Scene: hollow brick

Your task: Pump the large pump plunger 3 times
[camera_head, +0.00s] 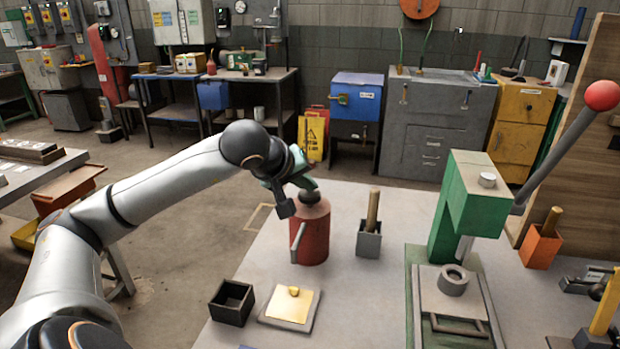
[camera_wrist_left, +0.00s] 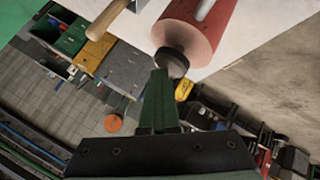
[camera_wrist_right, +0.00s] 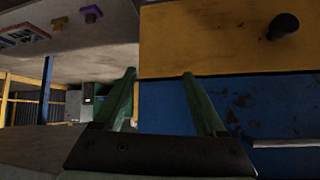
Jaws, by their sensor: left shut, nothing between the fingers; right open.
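The large pump is a red cylinder (camera_head: 312,238) with a grey side spout, standing upright on the light table. Its dark round plunger knob (camera_head: 309,197) is at the top, close to the pump body. My left gripper (camera_head: 300,184) is at the knob from above, its fingers shut with nothing between them. In the left wrist view the shut fingers (camera_wrist_left: 158,75) point at the dark knob (camera_wrist_left: 171,62) on the red pump (camera_wrist_left: 200,30); I cannot tell whether they touch it. My right gripper (camera_wrist_right: 160,75) shows only in its wrist view, open and empty.
A grey holder with a wooden handle (camera_head: 371,225) stands right of the pump. A black open box (camera_head: 232,302) and a plate with a brass knob (camera_head: 290,307) are in front. A green press (camera_head: 468,215) with a red-balled lever stands further right. My right gripper faces a yellow and blue surface (camera_wrist_right: 230,40).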

